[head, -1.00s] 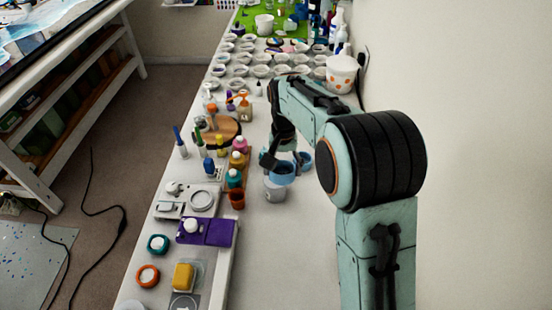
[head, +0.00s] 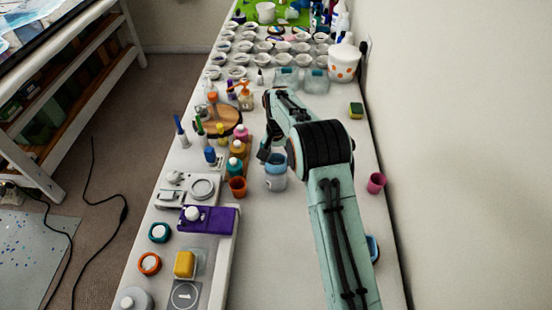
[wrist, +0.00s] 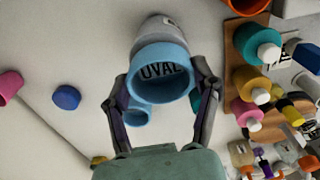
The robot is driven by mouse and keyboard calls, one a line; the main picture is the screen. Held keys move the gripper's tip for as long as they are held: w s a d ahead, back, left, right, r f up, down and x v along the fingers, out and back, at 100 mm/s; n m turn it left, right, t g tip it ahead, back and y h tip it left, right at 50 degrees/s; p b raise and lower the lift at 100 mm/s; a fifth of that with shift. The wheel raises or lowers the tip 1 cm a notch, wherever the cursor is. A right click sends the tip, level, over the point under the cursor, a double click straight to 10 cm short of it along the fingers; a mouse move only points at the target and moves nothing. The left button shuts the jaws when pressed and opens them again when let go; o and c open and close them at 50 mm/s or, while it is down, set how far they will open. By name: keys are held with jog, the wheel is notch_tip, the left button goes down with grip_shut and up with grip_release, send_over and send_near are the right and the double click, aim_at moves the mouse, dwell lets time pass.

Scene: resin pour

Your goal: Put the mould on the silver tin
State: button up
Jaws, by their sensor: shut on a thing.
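The mould (head: 277,163) is a light blue, open cup-like piece with dark lettering inside it. My gripper (wrist: 161,74) is shut on it, with one finger on each side in the wrist view. The mould (wrist: 157,92) overlaps the pale silver tin (wrist: 165,28) there. In the head view it appears directly above the tin (head: 275,182), close to its top. I cannot tell whether they touch. The tin stands upright on the bench. In the head view my gripper (head: 275,154) is partly hidden by my arm.
Bottles and an orange cup (head: 237,187) stand left of the tin.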

jog(key=shift+f, duration=0.1)
jog(key=o, duration=1.1)
jog(key=shift+o, duration=0.2)
notch_tip(320, 180, up, 12)
jog(key=s+d+r, duration=0.5)
jog(key=s+r, duration=0.1)
jog(key=s, duration=0.1)
jog(key=s+d+f, duration=0.1)
jog(key=s+d, duration=0.2)
jog(key=s, duration=1.1)
jog(key=s+d+f+n, duration=0.1)
jog(key=s+d, duration=0.2)
jog(key=s, duration=1.2)
jog(key=shift+d+y, duration=0.2)
jog(key=shift+y, duration=0.2)
